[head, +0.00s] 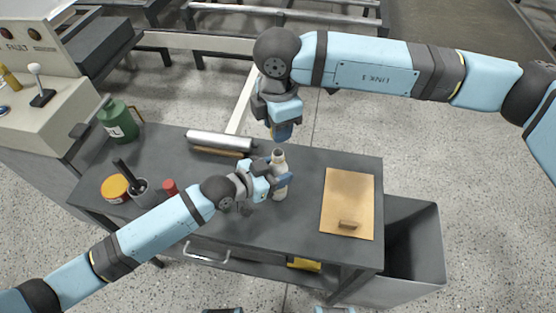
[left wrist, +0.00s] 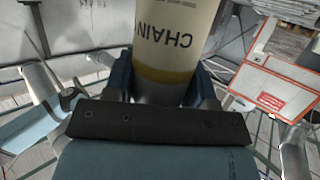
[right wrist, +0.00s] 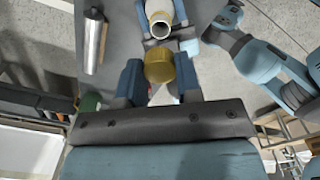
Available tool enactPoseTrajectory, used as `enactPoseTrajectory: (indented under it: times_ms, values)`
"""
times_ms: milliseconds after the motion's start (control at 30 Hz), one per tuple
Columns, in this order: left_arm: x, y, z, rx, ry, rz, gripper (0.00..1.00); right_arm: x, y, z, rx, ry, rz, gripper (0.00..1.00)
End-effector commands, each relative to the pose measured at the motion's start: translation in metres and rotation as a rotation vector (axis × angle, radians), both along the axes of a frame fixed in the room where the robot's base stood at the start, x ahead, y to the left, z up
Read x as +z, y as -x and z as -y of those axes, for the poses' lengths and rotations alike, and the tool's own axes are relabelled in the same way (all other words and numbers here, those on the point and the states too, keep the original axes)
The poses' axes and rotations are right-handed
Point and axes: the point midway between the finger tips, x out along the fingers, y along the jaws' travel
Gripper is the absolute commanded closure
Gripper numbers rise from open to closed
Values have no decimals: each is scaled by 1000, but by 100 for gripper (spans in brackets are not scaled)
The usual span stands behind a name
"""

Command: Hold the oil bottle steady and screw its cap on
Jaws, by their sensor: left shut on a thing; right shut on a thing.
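The oil bottle (head: 280,188) is cream coloured and stands roughly upright over the grey workbench, its open mouth showing. My left gripper (head: 277,181) is shut around its body. In the left wrist view the bottle (left wrist: 178,35) fills the space between the fingers, with "CHAIN" lettering. My right gripper (head: 283,132) points down just above the mouth. In the right wrist view the gold cap (right wrist: 158,66) is between its fingers, apart from the open bottle neck (right wrist: 160,27). The cap is mostly hidden in the head view.
A tan board (head: 347,200) with a small block lies on the bench to the right, by a grey bin (head: 415,255). A metal cylinder (head: 222,142) lies behind the bottle. A green can (head: 118,121) and an orange-lidded jar (head: 115,187) stand at left.

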Motion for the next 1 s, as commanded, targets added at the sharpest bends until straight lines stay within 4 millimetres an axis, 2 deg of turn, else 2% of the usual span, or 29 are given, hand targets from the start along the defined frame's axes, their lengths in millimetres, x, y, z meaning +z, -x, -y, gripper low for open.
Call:
enactPoseTrajectory:
  times_ms: [200, 300, 800, 1000]
  values:
    - [0, 0, 0, 0, 0, 0, 92, -33, 1, 0, -1, 1, -4, 90]
    - [0, 0, 0, 0, 0, 0, 92, -42, 1, 0, 1, 0, -2, 90]
    - [0, 0, 0, 0, 0, 0, 92, -43, 0, 0, 0, 0, -1, 90]
    - [0, 0, 0, 0, 1, 1, 92, -52, 0, 0, -1, 0, -2, 90]
